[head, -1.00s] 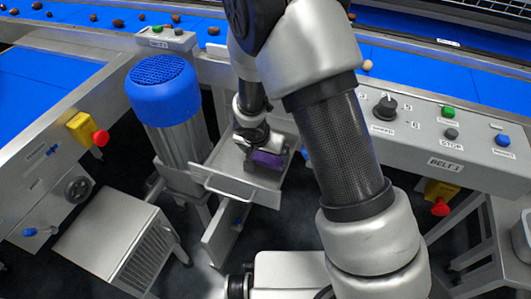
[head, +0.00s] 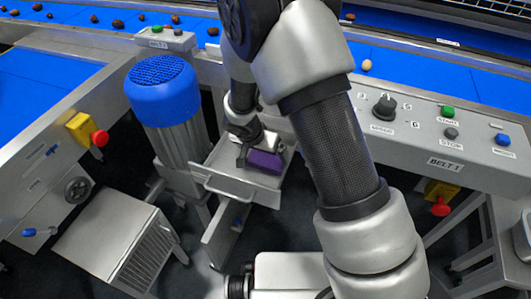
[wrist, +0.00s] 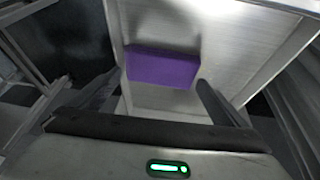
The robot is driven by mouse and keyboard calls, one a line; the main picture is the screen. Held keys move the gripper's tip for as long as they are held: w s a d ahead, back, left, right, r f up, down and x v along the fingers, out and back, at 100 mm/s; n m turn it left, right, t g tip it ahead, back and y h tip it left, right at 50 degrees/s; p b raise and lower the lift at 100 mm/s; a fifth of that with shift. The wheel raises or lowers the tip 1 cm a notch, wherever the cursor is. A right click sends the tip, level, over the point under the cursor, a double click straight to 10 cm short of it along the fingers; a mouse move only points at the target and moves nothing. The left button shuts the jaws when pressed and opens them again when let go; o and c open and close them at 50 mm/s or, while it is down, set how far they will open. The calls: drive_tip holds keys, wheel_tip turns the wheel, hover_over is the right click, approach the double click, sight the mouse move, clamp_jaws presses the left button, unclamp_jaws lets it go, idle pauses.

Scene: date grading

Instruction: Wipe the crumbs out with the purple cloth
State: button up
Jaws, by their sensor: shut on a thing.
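The purple cloth (head: 264,161) is a thick block-like pad in the shallow metal drawer (head: 240,190) under the belt frame, below centre in the head view. My gripper (head: 256,157) reaches down into the drawer and is shut on the cloth. In the wrist view the cloth (wrist: 162,68) sits between the two dark fingertips, low against the bare metal floor of the drawer (wrist: 222,40). I cannot tell whether it touches that floor. No crumbs can be made out in either view; my arm and the cloth hide part of the drawer.
A blue-capped motor (head: 162,90) stands close to the drawer's left. The grey control panel (head: 425,130) lies to the right, with blue belts (head: 420,70) behind. A grey vented box (head: 115,235) stands front left. The drawer's handle (head: 228,190) faces front.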

sight(252, 157)
drive_tip(key=shift+y, duration=0.5)
drive_tip(key=a, duration=0.4)
drive_tip(key=shift+w+a+f, duration=0.1)
drive_tip(key=shift+a+f, duration=0.05)
drive_tip(key=shift+f, duration=0.25)
drive_tip(key=c, duration=1.2)
drive_tip(key=shift+w+a+f, duration=0.1)
drive_tip(key=shift+a, duration=0.35)
clamp_jaws()
drive_tip(key=shift+n, duration=0.3)
drive_tip(key=shift+w+a+b, duration=0.25)
drive_tip(key=shift+w+a, duration=0.05)
drive_tip(key=shift+a, duration=0.55)
drive_tip(key=shift+w+a+b, duration=0.3)
drive_tip(key=shift+w+a, duration=0.05)
drive_tip(key=shift+a, duration=0.45)
drive_tip(key=shift+w+a+b, duration=0.25)
drive_tip(key=shift+w+a, duration=0.05)
drive_tip(key=shift+a, duration=0.55)
drive_tip(key=shift+b, duration=0.3)
drive_tip(key=shift+r, duration=0.25)
drive_tip(key=shift+d, duration=0.3)
drive_tip(key=shift+s+d+r+b, duration=0.15)
drive_tip(key=shift+s+d, duration=0.1)
drive_tip(key=shift+d, duration=0.55)
drive_tip(key=shift+s+d+r+b, duration=0.15)
drive_tip(key=shift+s+d, duration=0.05)
drive_tip(key=shift+d, duration=0.55)
